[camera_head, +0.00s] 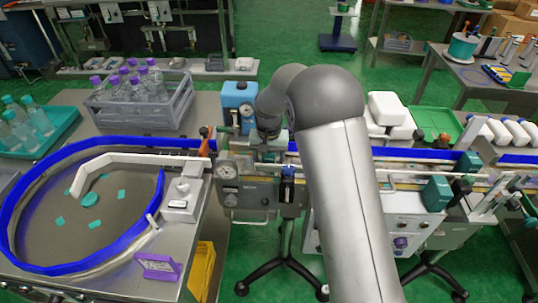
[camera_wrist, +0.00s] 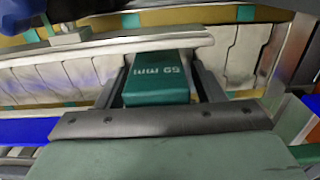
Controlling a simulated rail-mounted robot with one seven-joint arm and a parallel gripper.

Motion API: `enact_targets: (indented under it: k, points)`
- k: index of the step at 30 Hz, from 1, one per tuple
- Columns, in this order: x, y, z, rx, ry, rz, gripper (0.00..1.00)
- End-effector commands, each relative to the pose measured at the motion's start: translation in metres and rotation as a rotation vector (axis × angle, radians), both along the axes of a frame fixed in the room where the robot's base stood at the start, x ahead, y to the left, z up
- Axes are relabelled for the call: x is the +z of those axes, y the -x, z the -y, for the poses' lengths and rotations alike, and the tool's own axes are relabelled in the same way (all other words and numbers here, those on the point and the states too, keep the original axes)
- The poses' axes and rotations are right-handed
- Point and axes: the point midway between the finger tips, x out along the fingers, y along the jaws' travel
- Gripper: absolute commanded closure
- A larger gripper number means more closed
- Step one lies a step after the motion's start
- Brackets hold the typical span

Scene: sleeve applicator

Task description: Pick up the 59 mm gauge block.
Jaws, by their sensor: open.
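My gripper (camera_wrist: 160,72) is open, with one grey finger on the left side of the block and one on the right. Narrow gaps seem to show beside the block, but I cannot tell whether either finger touches it.
A pale rail (camera_wrist: 105,50) crosses just beyond the block in the wrist view. The head view shows a conveyor with a blue-edged loop (camera_head: 15,200), a grey bottle crate (camera_head: 150,115), a white control box (camera_head: 182,200) and a purple sign (camera_head: 157,266).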

Motion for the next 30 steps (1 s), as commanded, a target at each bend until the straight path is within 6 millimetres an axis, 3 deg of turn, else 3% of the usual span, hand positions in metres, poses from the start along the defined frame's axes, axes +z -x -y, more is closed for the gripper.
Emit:
enact_targets:
  k: [5,12,22,30]
  points:
    - [-0.001,0.000,0.000,0.000,0.000,0.001,0.38]
    - [0.000,0.000,0.000,0.000,0.000,0.000,0.93]
    - [0.007,-0.001,0.000,0.001,-0.001,0.003,0.93]
    - [0.058,-0.001,0.000,0.001,-0.002,0.006,0.93]
